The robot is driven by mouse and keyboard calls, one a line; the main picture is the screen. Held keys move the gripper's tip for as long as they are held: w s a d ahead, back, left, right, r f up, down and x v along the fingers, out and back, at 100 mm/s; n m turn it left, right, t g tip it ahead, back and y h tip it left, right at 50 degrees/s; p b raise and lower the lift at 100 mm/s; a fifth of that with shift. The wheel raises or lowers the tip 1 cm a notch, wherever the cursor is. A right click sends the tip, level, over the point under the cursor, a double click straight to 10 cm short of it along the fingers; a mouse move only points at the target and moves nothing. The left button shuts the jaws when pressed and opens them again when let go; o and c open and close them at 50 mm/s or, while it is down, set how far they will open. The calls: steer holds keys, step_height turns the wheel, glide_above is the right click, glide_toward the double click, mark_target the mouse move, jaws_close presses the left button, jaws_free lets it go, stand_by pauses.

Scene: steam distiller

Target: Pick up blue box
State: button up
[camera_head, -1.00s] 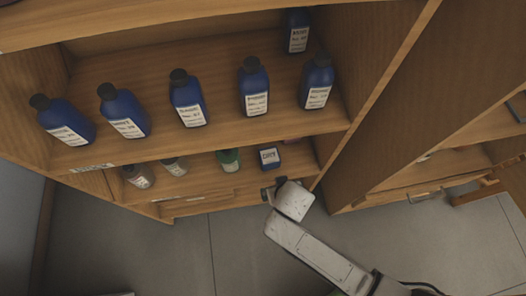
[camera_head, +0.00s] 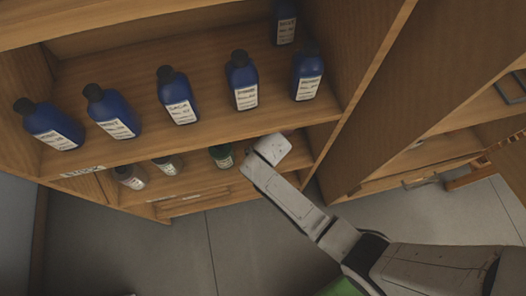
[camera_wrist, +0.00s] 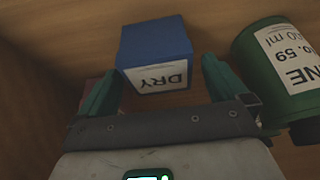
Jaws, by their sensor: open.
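The blue box (camera_wrist: 157,42) shows in the wrist view with a white label reading "DRY", upside down there. It stands on the lower shelf. My gripper (camera_wrist: 158,85) is open, with its two green fingers spread. The box is just ahead of the fingers, and its labelled face reaches into the gap between them. I cannot tell whether they touch it. In the head view my arm's end (camera_head: 268,150) is at the lower shelf opening and hides the box.
A green bottle (camera_wrist: 275,65) stands close to the right finger in the wrist view; it also shows in the head view (camera_head: 222,156). Two small jars (camera_head: 168,166) (camera_head: 130,177) stand farther left. Several blue bottles (camera_head: 178,97) fill the shelf above. A reddish item (camera_wrist: 92,112) is by the left finger.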

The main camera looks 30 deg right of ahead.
steer(key=shift+f, duration=0.3)
steer(key=shift+c, duration=0.2)
steer(key=c, duration=1.1)
steer(key=shift+c, duration=0.2)
steer(key=shift+r, duration=0.1)
